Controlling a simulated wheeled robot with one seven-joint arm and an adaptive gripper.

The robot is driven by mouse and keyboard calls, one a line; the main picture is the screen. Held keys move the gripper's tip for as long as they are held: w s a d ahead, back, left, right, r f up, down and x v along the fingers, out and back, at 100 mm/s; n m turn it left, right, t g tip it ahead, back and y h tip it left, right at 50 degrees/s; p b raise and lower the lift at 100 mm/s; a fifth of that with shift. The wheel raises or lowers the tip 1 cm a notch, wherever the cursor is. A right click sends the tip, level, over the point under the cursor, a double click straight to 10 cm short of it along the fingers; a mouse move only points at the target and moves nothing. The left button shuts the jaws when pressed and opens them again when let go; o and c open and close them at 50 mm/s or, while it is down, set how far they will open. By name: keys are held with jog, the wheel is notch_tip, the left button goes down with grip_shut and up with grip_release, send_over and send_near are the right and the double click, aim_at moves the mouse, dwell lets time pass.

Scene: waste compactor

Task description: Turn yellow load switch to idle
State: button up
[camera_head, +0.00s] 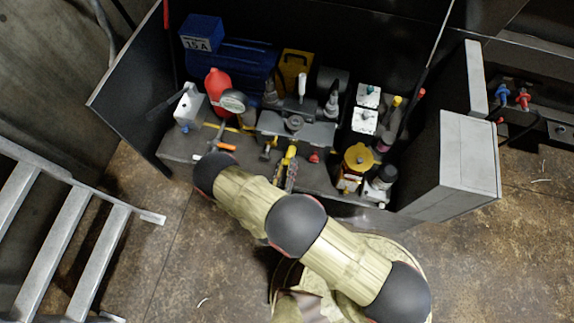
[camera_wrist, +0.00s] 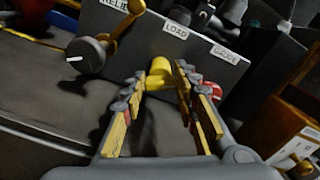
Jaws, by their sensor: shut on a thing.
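The yellow load switch (camera_wrist: 159,74) sits on the grey valve block (camera_wrist: 150,45) below a "LOAD" label (camera_wrist: 175,29) in the wrist view. My gripper (camera_wrist: 160,85) reaches it from the front, with its two fingers on either side and the tips closed on it. In the head view my gripper (camera_head: 284,178) is at the front of the block, with a yellow part (camera_head: 290,153) at its tips. The switch's exact angle is hard to tell, as the fingers partly cover it.
A relief knob (camera_wrist: 88,55) with a yellow handle (camera_wrist: 124,20) is to the left. A red knob (camera_wrist: 217,91) under "GAUGE" is close right. In the head view, a blue motor (camera_head: 235,65), red bulb (camera_head: 217,84) and yellow-capped valve (camera_head: 358,157) crowd the cabinet.

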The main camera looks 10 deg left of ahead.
jog(key=n, duration=0.6)
jog(key=shift+a+f, duration=0.1)
jog(key=shift+a, duration=0.05)
jog(key=n, duration=0.6)
jog(key=shift+f+n+b, duration=0.15)
jog(key=shift+n+b, duration=0.15)
jog(key=shift+b, duration=0.1)
jog(key=o, duration=1.1)
jog(key=shift+s+a, duration=0.2)
jog(key=shift+s, duration=1.65)
jog(key=shift+s+a, duration=0.15)
jog(key=shift+s, duration=1.7)
